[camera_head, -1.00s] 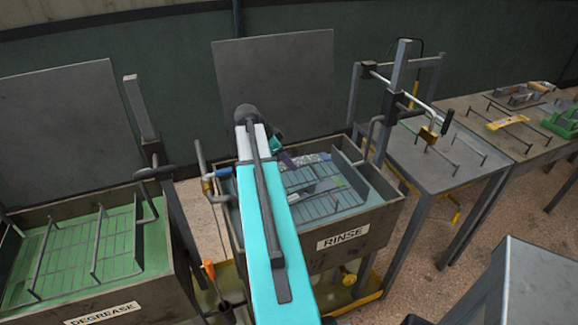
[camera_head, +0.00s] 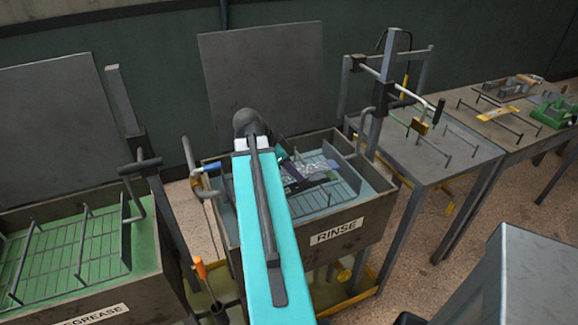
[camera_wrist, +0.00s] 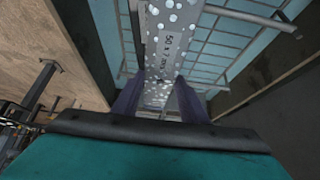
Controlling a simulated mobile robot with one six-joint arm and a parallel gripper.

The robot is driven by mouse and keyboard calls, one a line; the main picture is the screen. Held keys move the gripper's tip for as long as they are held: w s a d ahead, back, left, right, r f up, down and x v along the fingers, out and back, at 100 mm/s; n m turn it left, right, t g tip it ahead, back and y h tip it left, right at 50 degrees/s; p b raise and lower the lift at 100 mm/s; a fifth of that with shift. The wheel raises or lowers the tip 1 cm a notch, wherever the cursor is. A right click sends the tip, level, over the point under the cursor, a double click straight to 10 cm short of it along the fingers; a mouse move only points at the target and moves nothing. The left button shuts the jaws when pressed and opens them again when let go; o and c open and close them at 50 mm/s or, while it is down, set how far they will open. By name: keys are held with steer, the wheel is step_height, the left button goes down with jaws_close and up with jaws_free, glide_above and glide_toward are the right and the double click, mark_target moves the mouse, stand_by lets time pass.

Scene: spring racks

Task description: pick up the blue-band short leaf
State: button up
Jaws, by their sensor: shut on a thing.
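A flat grey leaf (camera_wrist: 166,40) with white spots and dark printed lettering lies lengthwise in the wrist view. My gripper (camera_wrist: 161,84) has its two dark purple fingers on either side of the leaf and is shut on it. In the head view the spotted leaf (camera_head: 318,166) is over the wire rack in the RINSE tank (camera_head: 345,243), partly hidden by my arm and fingers. I cannot make out a blue band for certain. I cannot tell whether the leaf touches the rack.
The DEGREASE tank (camera_head: 145,262) with green liquid stands at the left. A grey table (camera_head: 425,175) with low rails is right of the RINSE tank. Beyond it a bench (camera_head: 540,143) holds a yellow piece and green holders. Tank walls and upright posts surround the leaf.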

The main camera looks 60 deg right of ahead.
steer(key=shift+s+a+r+b, duration=0.1)
steer(key=shift+s+a+b, duration=0.15)
steer(key=shift+s+a, duration=0.25)
steer(key=shift+s+a+b, duration=0.2)
steer(key=shift+s+a, duration=0.05)
steer(key=shift+s, duration=0.45)
steer(key=shift+b, duration=0.7)
steer(key=shift+b, duration=0.4)
steer(key=b, duration=0.1)
steer(key=s+b, duration=0.1)
steer(key=b, duration=0.1)
steer(key=shift+a+b, duration=0.25)
steer(key=shift+b, duration=0.05)
steer(key=shift+s+a+b, duration=0.15)
steer(key=shift+s+b, duration=0.1)
steer(key=shift+b, duration=0.7)
steer(key=shift+s+a+r+b, duration=0.25)
steer(key=shift+b, duration=0.45)
